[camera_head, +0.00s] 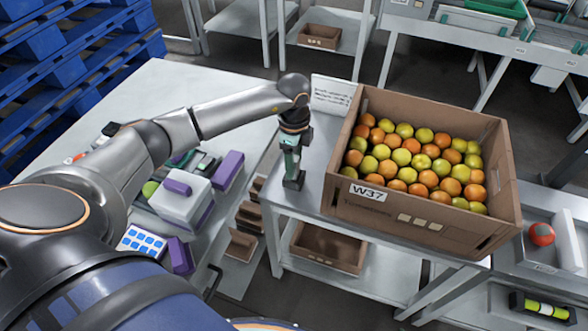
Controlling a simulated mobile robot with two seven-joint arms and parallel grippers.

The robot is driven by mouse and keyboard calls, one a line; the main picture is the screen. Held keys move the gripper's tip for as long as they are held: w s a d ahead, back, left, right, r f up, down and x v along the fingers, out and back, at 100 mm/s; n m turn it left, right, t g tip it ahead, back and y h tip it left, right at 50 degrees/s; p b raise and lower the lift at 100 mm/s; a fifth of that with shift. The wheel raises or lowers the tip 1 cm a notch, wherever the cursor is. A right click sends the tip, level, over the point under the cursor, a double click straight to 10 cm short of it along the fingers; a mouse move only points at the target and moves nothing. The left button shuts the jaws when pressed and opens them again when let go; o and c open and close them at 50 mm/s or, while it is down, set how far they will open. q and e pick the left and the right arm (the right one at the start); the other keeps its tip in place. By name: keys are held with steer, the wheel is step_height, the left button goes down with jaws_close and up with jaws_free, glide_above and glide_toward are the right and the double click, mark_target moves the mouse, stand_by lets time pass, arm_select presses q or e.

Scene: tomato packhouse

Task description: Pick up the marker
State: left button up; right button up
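My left gripper (293,180) points down over the left end of the small grey table (306,190), just left of the cardboard box of tomatoes. Its fingers are small and dark here, and I cannot tell whether they are open or shut or hold anything. I cannot make out a marker for certain. Any marker under or between the fingers is hidden. My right gripper is not in view.
The cardboard box (400,215) marked W37 holds many tomatoes and fills most of the small table. A white sign (333,94) stands behind. The left bench (160,85) carries purple and white items. A yellow-green cylinder (545,308) lies at the lower right.

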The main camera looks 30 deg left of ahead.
arm_select(q)
jaws_close()
steer(key=shift+r, duration=0.1)
stand_by(0.5)
steer(key=shift+r, duration=0.55)
steer(key=s+d+r+p, duration=0.2)
steer(key=s+d+r, duration=0.2)
steer(key=r, duration=0.4)
steer(key=s+d+r+p, duration=0.3)
steer(key=s+d+r, duration=0.1)
steer(key=d+r, duration=0.3)
steer(key=shift+s+r, duration=0.35)
steer(key=shift+r, duration=0.55)
